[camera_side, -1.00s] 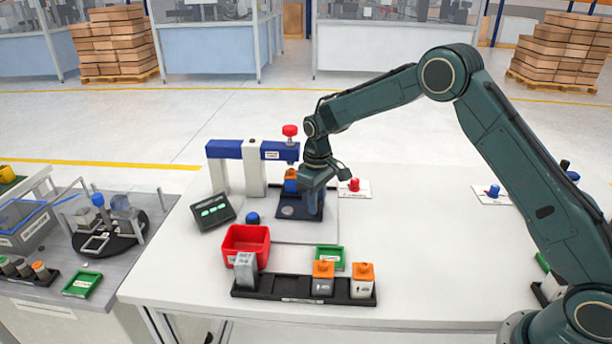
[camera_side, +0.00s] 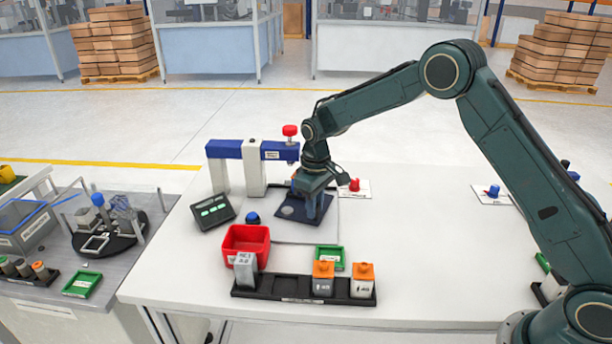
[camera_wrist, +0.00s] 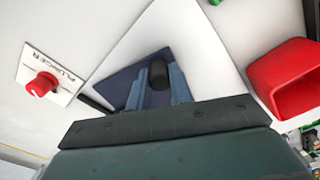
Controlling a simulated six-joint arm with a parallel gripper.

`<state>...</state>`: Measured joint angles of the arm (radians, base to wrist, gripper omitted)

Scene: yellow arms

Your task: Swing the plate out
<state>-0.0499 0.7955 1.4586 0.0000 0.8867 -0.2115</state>
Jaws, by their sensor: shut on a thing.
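The dark blue plate (camera_side: 291,211) lies on a white base beside the blue and white press frame (camera_side: 225,149). It is turned at an angle, with a grey round spot on its left part. My gripper (camera_side: 313,213) is over its right part. In the wrist view, my gripper's two grey-blue fingers (camera_wrist: 157,92) are shut on a black upright knob (camera_wrist: 158,72) that stands at the plate (camera_wrist: 122,83). Much of the plate is hidden by the fingers and wrist.
A red plunger (camera_side: 354,185) stands on a card to the right, also in the wrist view (camera_wrist: 41,84). A red bin (camera_side: 246,244), a green tray (camera_side: 330,257) and a black rack (camera_side: 290,292) with blocks are in front.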

